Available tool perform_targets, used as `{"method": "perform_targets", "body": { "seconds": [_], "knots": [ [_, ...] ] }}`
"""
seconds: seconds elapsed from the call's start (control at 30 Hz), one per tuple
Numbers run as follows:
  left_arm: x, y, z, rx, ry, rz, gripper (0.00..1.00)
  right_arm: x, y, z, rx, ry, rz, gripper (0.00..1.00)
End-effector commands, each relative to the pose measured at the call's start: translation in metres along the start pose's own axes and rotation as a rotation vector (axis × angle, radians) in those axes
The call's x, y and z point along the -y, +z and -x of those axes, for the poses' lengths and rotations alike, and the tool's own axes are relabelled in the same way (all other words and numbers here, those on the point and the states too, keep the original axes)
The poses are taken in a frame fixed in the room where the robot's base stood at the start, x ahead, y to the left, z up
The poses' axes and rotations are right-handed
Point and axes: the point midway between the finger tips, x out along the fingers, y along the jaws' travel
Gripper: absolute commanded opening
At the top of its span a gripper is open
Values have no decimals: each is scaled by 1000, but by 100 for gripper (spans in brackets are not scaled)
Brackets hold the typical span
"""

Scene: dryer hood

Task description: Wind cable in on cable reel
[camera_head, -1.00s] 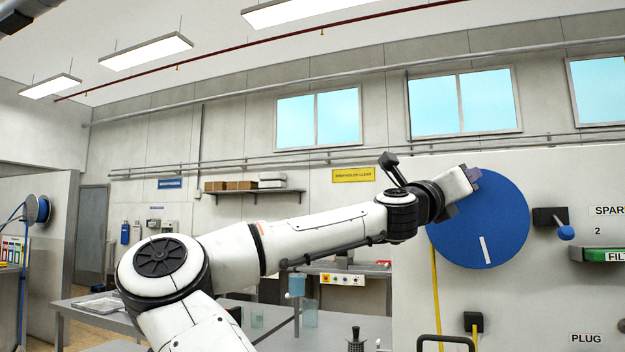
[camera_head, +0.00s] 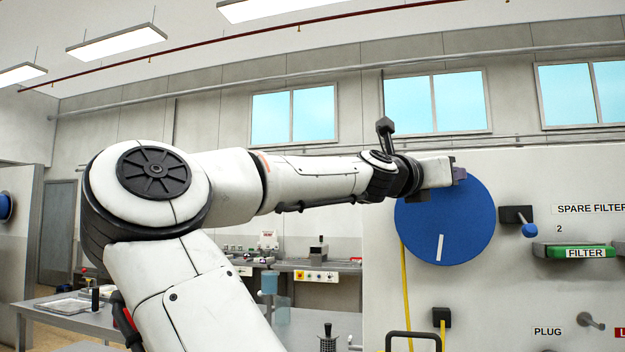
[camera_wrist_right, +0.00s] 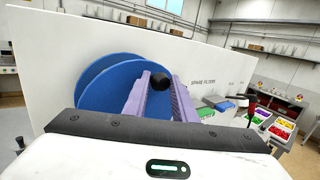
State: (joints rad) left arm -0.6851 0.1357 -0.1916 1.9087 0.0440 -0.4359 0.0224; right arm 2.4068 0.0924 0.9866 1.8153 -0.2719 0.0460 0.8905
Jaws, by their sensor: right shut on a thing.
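The cable reel is a large blue disc (camera_head: 460,215) with a white stripe near its bottom, standing in front of a pale panel. A yellow cable (camera_head: 404,290) hangs from its lower left side. My right gripper (camera_head: 460,175) is at the upper part of the reel's face. In the right wrist view its purple fingers (camera_wrist_right: 160,90) are shut on the reel's black knob (camera_wrist_right: 159,82), with the blue reel (camera_wrist_right: 108,92) behind them. The fingers hide part of the reel. My left gripper is not in view.
A black socket (camera_head: 441,318) with a yellow cable and a dark handle (camera_head: 412,336) are below the reel. A blue-ended lever (camera_head: 528,230) and a green filter (camera_head: 585,252) are on the panel at right. A grey table (camera_head: 200,318) stands at left.

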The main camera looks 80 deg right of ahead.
Motion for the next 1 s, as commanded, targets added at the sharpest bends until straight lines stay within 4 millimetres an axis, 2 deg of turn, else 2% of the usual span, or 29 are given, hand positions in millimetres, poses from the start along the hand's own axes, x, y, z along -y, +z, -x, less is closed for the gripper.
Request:
{"method": "perform_targets", "body": {
  "seconds": [0.17, 0.2, 0.3, 0.57, 0.67, 0.77, 1.0],
  "knots": [
    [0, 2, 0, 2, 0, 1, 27, 2, -4, -1, -8, -7, 1, 0],
    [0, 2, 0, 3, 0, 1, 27, 2, -4, -1, -8, -6, 1, 30],
    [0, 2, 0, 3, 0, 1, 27, 2, -3, -1, -6, -5, 2, 43],
    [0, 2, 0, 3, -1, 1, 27, 1, -2, 0, -2, -2, 1, 43],
    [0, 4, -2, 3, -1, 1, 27, 0, -1, 7, 0, 0, 0, 43],
    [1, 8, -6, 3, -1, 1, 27, 0, -2, 21, 1, 0, 0, 43],
    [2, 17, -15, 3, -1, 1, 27, 0, -3, 69, 1, 0, 1, 43]
  ]
}}
